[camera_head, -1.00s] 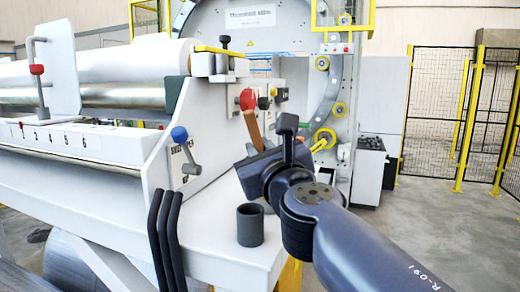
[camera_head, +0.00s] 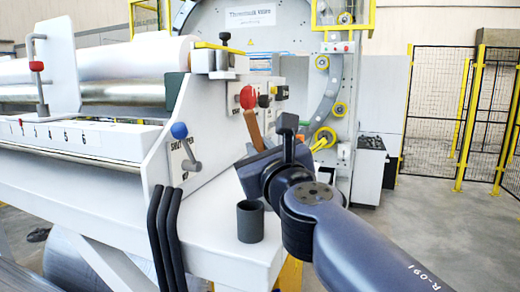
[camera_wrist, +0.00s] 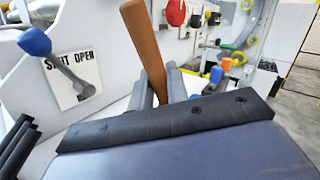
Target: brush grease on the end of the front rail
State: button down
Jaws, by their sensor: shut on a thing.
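My gripper (camera_wrist: 158,92) is shut on a brown wooden handle (camera_wrist: 143,38), which looks like the brush handle. The handle leans up and left between the fingers in the wrist view. It also shows in the head view (camera_head: 254,130), above the white ledge. The bristles are hidden. A bright metal rail (camera_head: 75,158) runs along the machine's front at the left, below a numbered strip, toward the white side plate. My gripper is well to the right of this rail and apart from it. A dark grey cup (camera_head: 250,222) stands upright on the ledge; its contents cannot be seen.
A blue-knobbed lever (camera_head: 180,132) by a SHUT/OPEN label stands on the side plate (camera_head: 165,165), left of my gripper. Several black bent rods (camera_head: 168,235) rise at the ledge's front left. A red knob (camera_head: 248,98) sits behind the handle. Open floor lies right.

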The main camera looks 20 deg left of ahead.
jog(key=shift+f+b, duration=0.55)
jog(key=shift+f, duration=0.3)
dwell(1.4)
jog(key=shift+r, duration=0.1)
notch_tip(320, 180, up, 8)
jog(key=p, duration=0.7)
jog(key=shift+f, duration=0.35)
